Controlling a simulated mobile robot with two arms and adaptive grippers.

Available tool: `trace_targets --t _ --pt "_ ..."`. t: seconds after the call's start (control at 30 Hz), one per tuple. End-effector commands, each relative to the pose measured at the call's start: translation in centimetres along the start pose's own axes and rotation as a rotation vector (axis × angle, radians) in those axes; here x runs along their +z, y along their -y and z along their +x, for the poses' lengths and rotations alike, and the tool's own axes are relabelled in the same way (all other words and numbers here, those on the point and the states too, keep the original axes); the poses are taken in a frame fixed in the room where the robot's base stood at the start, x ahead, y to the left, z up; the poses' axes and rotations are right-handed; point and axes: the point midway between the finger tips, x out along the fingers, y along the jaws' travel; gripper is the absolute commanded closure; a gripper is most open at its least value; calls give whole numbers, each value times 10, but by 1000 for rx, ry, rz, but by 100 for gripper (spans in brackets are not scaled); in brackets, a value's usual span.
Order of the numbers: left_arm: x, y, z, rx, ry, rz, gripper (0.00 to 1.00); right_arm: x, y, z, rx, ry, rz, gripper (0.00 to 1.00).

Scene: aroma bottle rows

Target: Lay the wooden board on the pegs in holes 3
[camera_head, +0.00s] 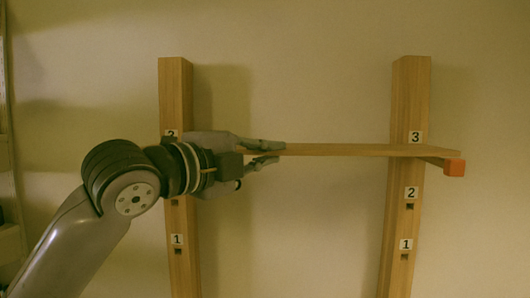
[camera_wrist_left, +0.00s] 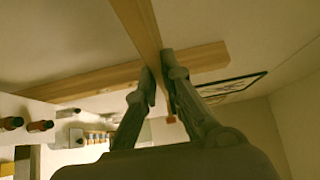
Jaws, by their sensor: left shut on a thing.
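The wooden board (camera_head: 340,150) is held nearly level by my left gripper (camera_head: 265,152), which is shut on its left end. Its right end reaches across the right post (camera_head: 410,95) at the label 3. An orange-tipped peg (camera_head: 454,167) sticks out there just below the board; I cannot tell whether they touch. The left post (camera_head: 176,90) is partly hidden by my gripper, and no peg shows on it. In the left wrist view, wooden pieces cross around my left fingertips (camera_wrist_left: 160,75). My right gripper is not in view.
Lower holes labelled 2 and 1 on the right post look empty. In the left wrist view, dark and orange-ended things (camera_wrist_left: 40,126) and a bright shelf area lie at the left. The wall space between the posts is clear below the board.

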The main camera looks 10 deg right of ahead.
Motion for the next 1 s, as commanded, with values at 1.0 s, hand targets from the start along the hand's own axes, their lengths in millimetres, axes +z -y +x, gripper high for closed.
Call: trace_targets --t 1.0 --pt "1 -3 -20 0 1 1 68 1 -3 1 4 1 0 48"
